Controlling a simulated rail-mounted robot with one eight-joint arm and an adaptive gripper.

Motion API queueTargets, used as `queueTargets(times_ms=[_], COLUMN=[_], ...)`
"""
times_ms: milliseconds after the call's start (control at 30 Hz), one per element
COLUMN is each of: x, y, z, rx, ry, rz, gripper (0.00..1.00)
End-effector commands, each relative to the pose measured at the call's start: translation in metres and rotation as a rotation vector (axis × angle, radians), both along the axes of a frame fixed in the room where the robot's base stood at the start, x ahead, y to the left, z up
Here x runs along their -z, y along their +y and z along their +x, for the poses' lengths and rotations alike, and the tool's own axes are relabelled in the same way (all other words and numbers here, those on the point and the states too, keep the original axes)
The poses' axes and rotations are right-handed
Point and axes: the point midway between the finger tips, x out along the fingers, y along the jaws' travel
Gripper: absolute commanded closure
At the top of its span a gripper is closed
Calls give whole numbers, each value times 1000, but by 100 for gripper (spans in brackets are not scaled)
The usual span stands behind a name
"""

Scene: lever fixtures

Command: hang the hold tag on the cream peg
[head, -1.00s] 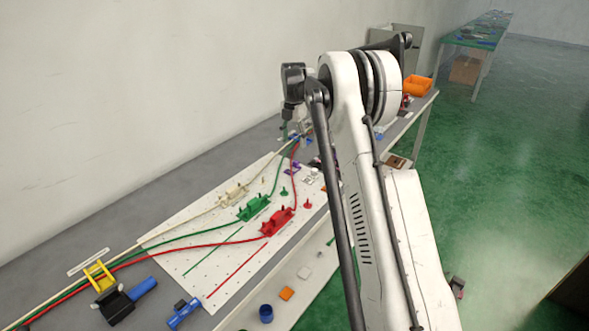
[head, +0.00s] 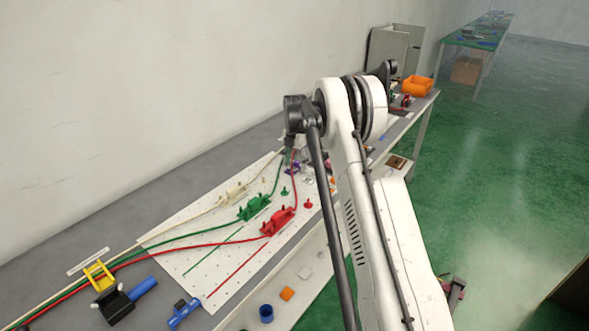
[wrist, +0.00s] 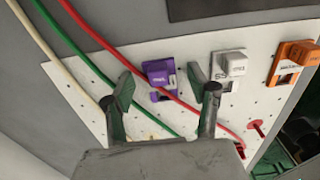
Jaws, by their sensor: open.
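A purple piece (wrist: 160,75), a white-grey piece (wrist: 231,65) and an orange piece (wrist: 292,62) lie in a row in the wrist view. Each has a small label too blurred to read, so I cannot tell which is the hold tag. A small cream peg (head: 264,180) stands on the white pegboard (head: 205,245), behind the green peg (head: 284,191). My gripper (wrist: 168,88) is open and empty above the board, its fingers on either side of the purple piece in the picture, not touching it visibly.
Cream (head: 234,192), green (head: 255,207) and red (head: 277,222) lever fixtures sit on the board. Cream, green and red (wrist: 130,58) lines run across below my gripper. A red peg (head: 308,203) stands near the board's right edge. A wall borders the table's left side.

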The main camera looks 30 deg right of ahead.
Motion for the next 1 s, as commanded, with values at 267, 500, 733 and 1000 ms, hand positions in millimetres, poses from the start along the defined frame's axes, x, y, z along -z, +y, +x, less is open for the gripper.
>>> queueTargets(times_ms=[267, 500, 733, 1000], x=[1, 1, 0, -17], y=[0, 0, 0, 0], z=[0, 0, 0, 0], rx=[0, 0, 0, 0], ry=[0, 0, 0, 0], rz=[0, 0, 0, 0], gripper=[55, 81, 82, 82])
